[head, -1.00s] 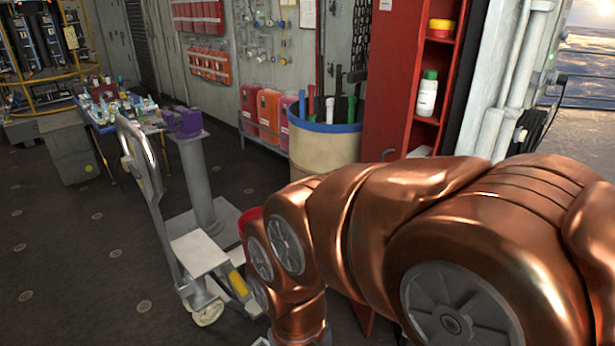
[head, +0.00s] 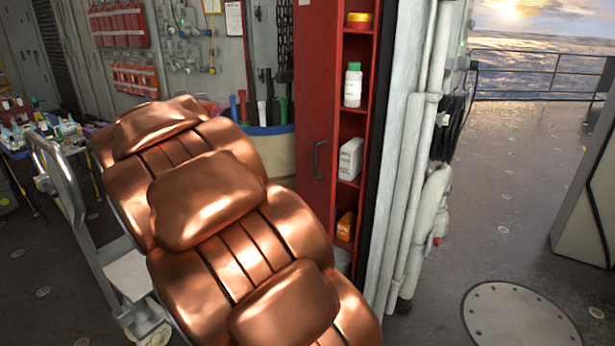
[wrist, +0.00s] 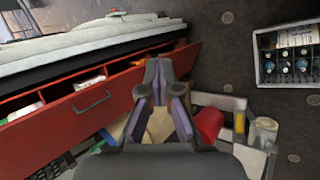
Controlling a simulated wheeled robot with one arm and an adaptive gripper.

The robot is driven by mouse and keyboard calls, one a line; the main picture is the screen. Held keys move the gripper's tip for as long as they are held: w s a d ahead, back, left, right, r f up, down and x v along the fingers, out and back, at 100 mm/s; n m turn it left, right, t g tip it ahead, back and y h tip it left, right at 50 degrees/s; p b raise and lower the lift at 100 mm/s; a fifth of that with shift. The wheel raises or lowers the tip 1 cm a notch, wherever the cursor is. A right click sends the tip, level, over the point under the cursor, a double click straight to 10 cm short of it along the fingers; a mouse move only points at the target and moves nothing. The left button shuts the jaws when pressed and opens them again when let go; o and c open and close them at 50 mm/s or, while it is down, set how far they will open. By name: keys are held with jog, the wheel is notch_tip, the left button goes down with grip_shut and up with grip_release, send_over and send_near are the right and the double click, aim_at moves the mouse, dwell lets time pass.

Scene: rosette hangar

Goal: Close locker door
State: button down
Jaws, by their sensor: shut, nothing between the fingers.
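The red locker (head: 345,205) stands right of centre in the head view, with its shelves exposed. Its red door panel (head: 312,95) carries a dark handle (head: 319,160) and stands left of the shelves. In the wrist view the door panel (wrist: 110,90) runs diagonally from lower left to upper right, its handle (wrist: 91,104) left of my gripper. My gripper (wrist: 158,65) is shut and empty. Its fingertips overlap the right part of the panel in that view; I cannot tell whether they touch it. The gripper is not visible in the head view, where my copper arm fills the foreground.
Bottles and boxes, including a white bottle (head: 352,85), sit on the shelves. White pipes (head: 405,190) run right of the locker. A blue-rimmed barrel (head: 275,150) and a pallet jack (head: 128,275) stand left. A bottle crate (wrist: 287,52) shows in the wrist view. Open deck lies right.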

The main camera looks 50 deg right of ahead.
jog(key=w+d+f+h+b, duration=0.3)
jog(key=w+d, duration=0.5)
jog(key=d, duration=0.1)
jog(key=w+d+f+g+h+b, duration=0.1)
jog(key=w+d+f+h+b, duration=0.25)
jog(key=w+d, duration=0.5)
jog(key=w+d+f+h+b, duration=0.2)
jog(key=w+d+h, duration=0.1)
jog(key=w+d, duration=0.5)
jog(key=p+x, duration=0.4)
jog(key=x, duration=1.1)
jog(key=shift+s+d+r+m, duration=0.2)
jog(key=shift+s+r+m, duration=0.1)
jog(key=shift+s, duration=0.1)
jog(key=shift+s+d+f+h+b, duration=0.1)
jog(key=shift+h+b, duration=0.15)
jog(key=shift+b, duration=0.1)
